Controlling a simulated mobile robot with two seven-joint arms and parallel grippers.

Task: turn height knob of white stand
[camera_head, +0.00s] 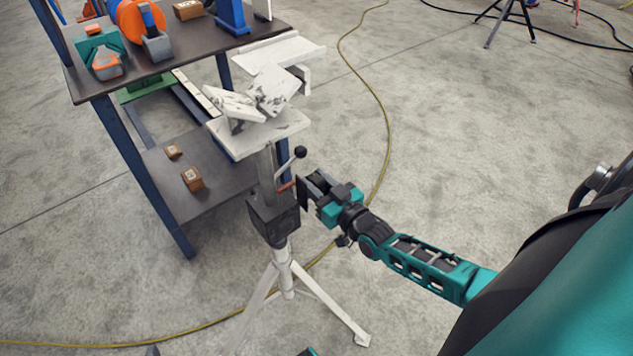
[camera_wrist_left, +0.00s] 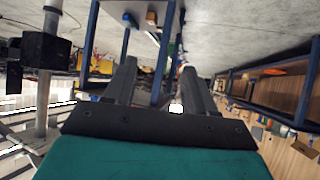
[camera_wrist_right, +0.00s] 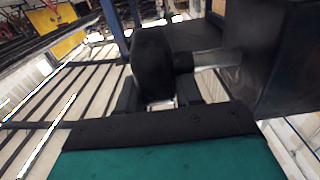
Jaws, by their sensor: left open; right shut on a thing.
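The white stand (camera_head: 283,270) stands upright on its tripod legs, with a black block (camera_head: 273,218) around its post. My right gripper (camera_head: 312,190) is just right of this block. In the right wrist view the right gripper (camera_wrist_right: 160,100) is shut on the black height knob (camera_wrist_right: 152,62), whose metal shaft runs into the black block (camera_wrist_right: 285,60). In the head view the knob is hidden by the gripper. My left gripper (camera_wrist_left: 158,85) is open and empty in the left wrist view; the stand's post (camera_wrist_left: 44,100) and block (camera_wrist_left: 46,50) show to its left.
A lever with a black ball (camera_head: 300,152) sticks out above the block. The stand's white, worn top (camera_head: 260,130) is close to a dark two-level workbench (camera_head: 160,80) with parts on it. A yellow cable (camera_head: 385,130) runs on the floor. Open floor lies right.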

